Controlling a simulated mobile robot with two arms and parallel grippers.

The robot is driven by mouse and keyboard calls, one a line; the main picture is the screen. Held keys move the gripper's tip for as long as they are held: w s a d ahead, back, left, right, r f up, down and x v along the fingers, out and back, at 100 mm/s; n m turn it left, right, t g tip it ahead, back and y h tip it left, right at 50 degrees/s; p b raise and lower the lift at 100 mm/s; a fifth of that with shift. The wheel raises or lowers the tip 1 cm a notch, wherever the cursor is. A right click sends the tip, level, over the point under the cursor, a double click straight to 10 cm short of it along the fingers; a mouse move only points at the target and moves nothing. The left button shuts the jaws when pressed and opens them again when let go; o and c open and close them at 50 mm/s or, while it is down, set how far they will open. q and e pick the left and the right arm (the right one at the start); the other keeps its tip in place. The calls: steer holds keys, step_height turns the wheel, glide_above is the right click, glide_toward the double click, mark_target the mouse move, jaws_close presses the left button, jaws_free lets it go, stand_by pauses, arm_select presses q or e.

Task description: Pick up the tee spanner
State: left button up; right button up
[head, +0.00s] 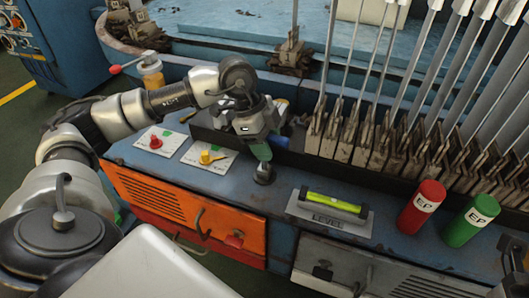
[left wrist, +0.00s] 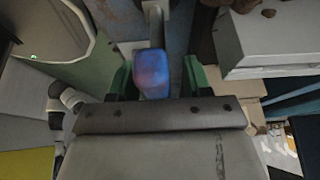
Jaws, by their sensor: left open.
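My left gripper (head: 260,150) is over the grey bench top, pointing down, at the front edge of a dark tool tray (head: 205,134). It is open. In the left wrist view, its green fingers stand on both sides of a blurred blue-purple block (left wrist: 153,74) with a grey shaft running up from it. I cannot tell whether this block is part of the tee spanner or whether the fingers touch it. In the head view, a small dark round piece (head: 264,173) stands on the bench just below the fingers. No clear tee shape shows.
A yellow-green level (head: 335,203) lies on its labelled holder. Red (head: 421,207) and green (head: 470,220) EP cylinders stand to its right. Cards with a red knob (head: 156,142) and a yellow one (head: 206,157) lie left. Metal boards on dark clamps (head: 370,150) line the back.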

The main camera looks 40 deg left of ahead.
arm_select(q)
jaws_close()
steer(key=shift+r, duration=0.1)
steer(key=shift+r, duration=0.1)
stand_by(0.3)
